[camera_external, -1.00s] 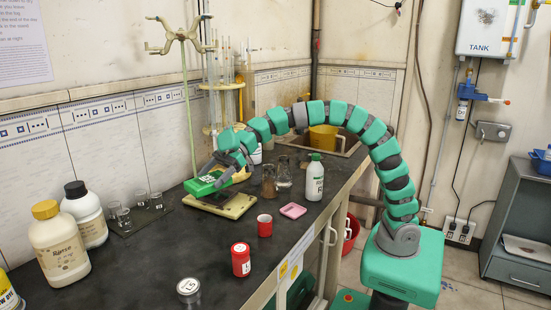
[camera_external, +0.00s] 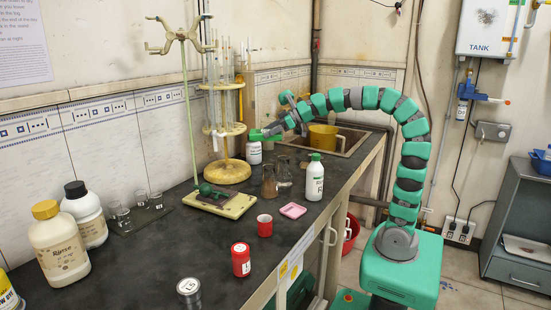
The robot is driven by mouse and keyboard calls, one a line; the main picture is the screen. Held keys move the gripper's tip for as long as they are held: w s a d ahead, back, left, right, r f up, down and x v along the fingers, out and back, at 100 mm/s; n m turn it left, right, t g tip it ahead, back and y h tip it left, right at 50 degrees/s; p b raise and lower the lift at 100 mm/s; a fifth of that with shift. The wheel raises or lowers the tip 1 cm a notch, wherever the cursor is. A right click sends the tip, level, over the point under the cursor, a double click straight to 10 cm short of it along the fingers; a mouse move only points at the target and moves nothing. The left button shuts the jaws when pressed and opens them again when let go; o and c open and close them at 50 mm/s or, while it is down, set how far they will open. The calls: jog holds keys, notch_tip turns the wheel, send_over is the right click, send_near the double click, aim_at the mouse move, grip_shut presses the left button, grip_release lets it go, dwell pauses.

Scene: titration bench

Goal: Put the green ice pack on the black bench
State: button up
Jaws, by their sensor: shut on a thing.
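My gripper (camera_external: 268,132) is at the end of the arm, above the back of the bench near the sink.
A cream base (camera_external: 237,207) with a dark plate and green lumps stands at mid bench. Flasks (camera_external: 269,182), a white bottle with green cap (camera_external: 314,178), a pink dish (camera_external: 293,210) and red containers (camera_external: 241,260) are nearby. A pipette rack (camera_external: 228,172) stands behind.

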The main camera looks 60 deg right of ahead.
jog(key=s+d+f+m+h, duration=0.2)
jog(key=s+d+f, duration=0.3)
jog(key=d, duration=0.3)
jog(key=s+d+f+m+t+h, duration=0.1)
jog(key=s+d+f, duration=0.3)
jog(key=d, duration=0.4)
jog(key=s+d+f+m+t+h, duration=0.1)
jog(key=s+d+f+m+h, duration=0.2)
jog(key=s+d+f, duration=0.2)
jog(key=shift+s+d+f, duration=0.1)
jog(key=shift+d+f, duration=0.2)
jog(key=shift+d, duration=0.3)
jog(key=shift+s+d+f, duration=0.1)
jog(key=shift+d+f, duration=0.25)
jog(key=shift+d, duration=0.3)
jog(key=shift+s+d+f, duration=0.1)
jog(key=shift+d+f, duration=0.2)
jog(key=shift+d, duration=0.3)
jog(key=shift+s+d+f, duration=0.25)
jog(key=shift+s+d, duration=0.05)
jog(key=shift+s, duration=0.2)
send_over(304, 161)
jog(key=shift+s+d+f+b, duration=0.15)
jog(key=shift+f+b, duration=0.25)
jog(key=shift+f, duration=0.4)
jog(key=shift+w+f, duration=0.2)
jog(key=shift+f+b, duration=0.8)
jog(key=shift+f, duration=0.7)
jog(key=o, duration=1.3)
jog(key=shift+f, duration=0.1)
